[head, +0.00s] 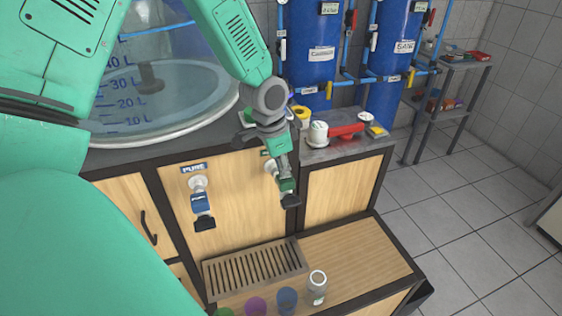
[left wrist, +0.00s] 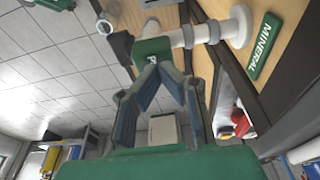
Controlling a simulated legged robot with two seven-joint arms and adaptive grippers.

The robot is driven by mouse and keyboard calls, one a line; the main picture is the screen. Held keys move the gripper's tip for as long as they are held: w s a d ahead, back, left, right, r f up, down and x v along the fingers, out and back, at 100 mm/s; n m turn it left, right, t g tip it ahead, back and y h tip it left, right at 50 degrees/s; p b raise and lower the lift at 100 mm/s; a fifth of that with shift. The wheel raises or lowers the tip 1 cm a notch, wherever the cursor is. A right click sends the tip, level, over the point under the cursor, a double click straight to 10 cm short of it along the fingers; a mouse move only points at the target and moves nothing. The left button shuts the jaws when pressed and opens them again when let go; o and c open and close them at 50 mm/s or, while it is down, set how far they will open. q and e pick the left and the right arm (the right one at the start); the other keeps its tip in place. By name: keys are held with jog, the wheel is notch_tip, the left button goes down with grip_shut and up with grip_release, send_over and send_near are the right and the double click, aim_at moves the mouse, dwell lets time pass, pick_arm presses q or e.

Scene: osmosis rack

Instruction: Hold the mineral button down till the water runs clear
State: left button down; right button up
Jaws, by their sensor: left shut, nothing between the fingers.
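The mineral tap has a white pipe (left wrist: 205,33) beside a green MINERAL sign (left wrist: 265,45). Its green button block (left wrist: 153,50) also shows in the head view (head: 287,185), partly covered by my left gripper. My left gripper (head: 283,168) is shut and empty, pointing down at the button. In the left wrist view its fingertips (left wrist: 157,68) meet at the button's edge; I cannot tell whether they press it. The black spout (head: 290,201) hangs below the button. No water stream is discernible. My right gripper is not in view.
A blue PURE tap (head: 200,203) stands left of the mineral tap. Below are a slatted drain grate (head: 254,268), a clear-grey bottle (head: 317,287) and several coloured cups, including a blue one (head: 287,300). A red-handled item (head: 346,130) lies on the counter.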

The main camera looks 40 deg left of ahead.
pick_arm(q)
jog(key=shift+d+r, duration=0.15)
jog(key=shift+d, duration=0.35)
jog(key=shift+a+f, duration=0.5)
jog(key=shift+f, duration=0.15)
jog(key=shift+d+f+b, duration=0.2)
jog(key=shift+b, duration=0.15)
jog(key=shift+d+r, duration=0.1)
jog(key=shift+d, duration=0.1)
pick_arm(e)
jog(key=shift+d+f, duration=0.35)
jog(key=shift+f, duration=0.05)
pick_arm(q)
jog(key=shift+a, duration=0.2)
dwell(3.3)
